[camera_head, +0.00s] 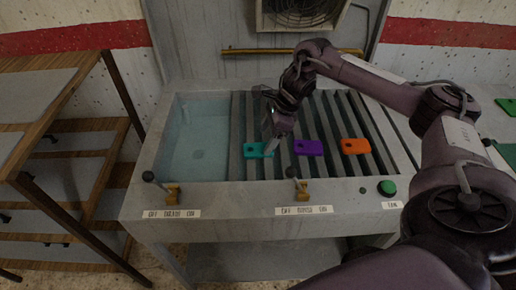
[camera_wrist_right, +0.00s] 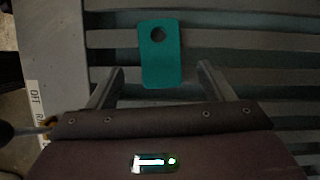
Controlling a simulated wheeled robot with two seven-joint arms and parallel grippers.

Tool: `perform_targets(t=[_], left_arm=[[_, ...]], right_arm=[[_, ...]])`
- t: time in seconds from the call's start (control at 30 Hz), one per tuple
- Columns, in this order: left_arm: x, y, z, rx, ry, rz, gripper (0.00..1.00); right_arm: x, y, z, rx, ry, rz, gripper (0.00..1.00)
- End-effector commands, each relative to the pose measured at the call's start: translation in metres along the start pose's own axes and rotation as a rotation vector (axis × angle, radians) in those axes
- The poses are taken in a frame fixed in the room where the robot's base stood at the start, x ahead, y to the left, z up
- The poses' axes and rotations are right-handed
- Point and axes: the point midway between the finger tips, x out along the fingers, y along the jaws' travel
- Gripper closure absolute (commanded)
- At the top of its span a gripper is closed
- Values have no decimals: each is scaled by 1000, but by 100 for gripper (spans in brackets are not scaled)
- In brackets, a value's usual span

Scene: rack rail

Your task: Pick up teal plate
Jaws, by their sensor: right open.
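The teal plate (camera_head: 257,150) is a small flat tag with a hole at one end, lying on the slatted rack beside the basin. In the right wrist view the teal plate (camera_wrist_right: 159,62) lies ahead of the fingertips, roughly between their lines, with its hole at the far end. My right gripper (camera_head: 271,146) hangs over the slats at the plate's right end. Its two fingers (camera_wrist_right: 161,72) are apart with nothing between them. In the head view I cannot tell whether a finger touches the plate. My left gripper is not in view.
A purple plate (camera_head: 308,147) and an orange plate (camera_head: 356,146) lie to the right on the slats (camera_head: 237,120). A water basin (camera_head: 198,140) is on the left. Two levers (camera_head: 150,177) (camera_head: 292,172) and a green button (camera_head: 387,187) line the front edge. A wooden shelf (camera_head: 60,130) stands left.

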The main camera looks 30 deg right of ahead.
Motion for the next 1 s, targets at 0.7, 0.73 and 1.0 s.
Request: perform_targets(t=[0.7,0.73,1.0], left_arm=[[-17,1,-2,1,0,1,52],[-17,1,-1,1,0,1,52],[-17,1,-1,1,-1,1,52]], right_arm=[[40,1,1,0,0,1,49],[40,1,1,0,0,1,53],[39,0,1,-1,-1,0,79]])
